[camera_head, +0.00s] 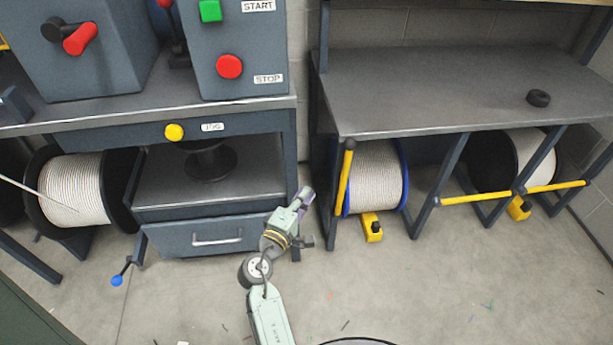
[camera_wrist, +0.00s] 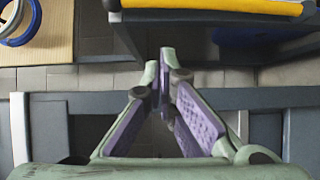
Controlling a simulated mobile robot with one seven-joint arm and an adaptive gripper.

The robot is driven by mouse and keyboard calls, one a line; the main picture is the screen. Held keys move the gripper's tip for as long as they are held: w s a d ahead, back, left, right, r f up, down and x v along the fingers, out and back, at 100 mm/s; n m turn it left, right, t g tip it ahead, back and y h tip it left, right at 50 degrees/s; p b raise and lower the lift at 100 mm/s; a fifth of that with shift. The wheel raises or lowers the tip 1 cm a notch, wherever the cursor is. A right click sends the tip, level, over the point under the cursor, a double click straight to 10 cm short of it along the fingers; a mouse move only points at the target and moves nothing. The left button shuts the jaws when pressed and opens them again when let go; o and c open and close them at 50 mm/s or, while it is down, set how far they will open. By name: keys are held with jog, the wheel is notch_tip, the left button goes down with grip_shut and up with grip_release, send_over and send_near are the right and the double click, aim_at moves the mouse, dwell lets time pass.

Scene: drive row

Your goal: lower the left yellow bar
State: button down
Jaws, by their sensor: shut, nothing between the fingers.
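The left yellow bar (camera_head: 344,180) stands nearly upright at the left post of the right-hand bench frame, with a dark cap at its top. In front of a blue-rimmed spool (camera_head: 376,178), it is not across the bay. My gripper (camera_head: 306,193) is to the left of the bar, low down and apart from it. In the wrist view the fingers (camera_wrist: 167,75) are shut and empty, tips together. A yellow bar with a dark edge (camera_wrist: 215,12) crosses the top of that view, beyond the fingertips.
The right yellow bar (camera_head: 515,193) lies roughly level across its bay. A yellow block (camera_head: 372,228) sits on the floor under the left spool. A drawer cabinet (camera_head: 207,236) stands to the left of my arm. The floor in front of the right bench is mostly clear.

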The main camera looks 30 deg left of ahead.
jog(key=shift+w+d+p, duration=0.4)
jog(key=shift+w+d, duration=0.05)
jog(key=shift+w, duration=1.55)
jog(key=shift+w+d+p, duration=0.45)
jog(key=shift+w+d, duration=0.05)
jog(key=shift+w, duration=1.5)
jog(key=shift+w+d+p, duration=0.4)
jog(key=shift+w+d, duration=0.05)
jog(key=shift+w, duration=1.55)
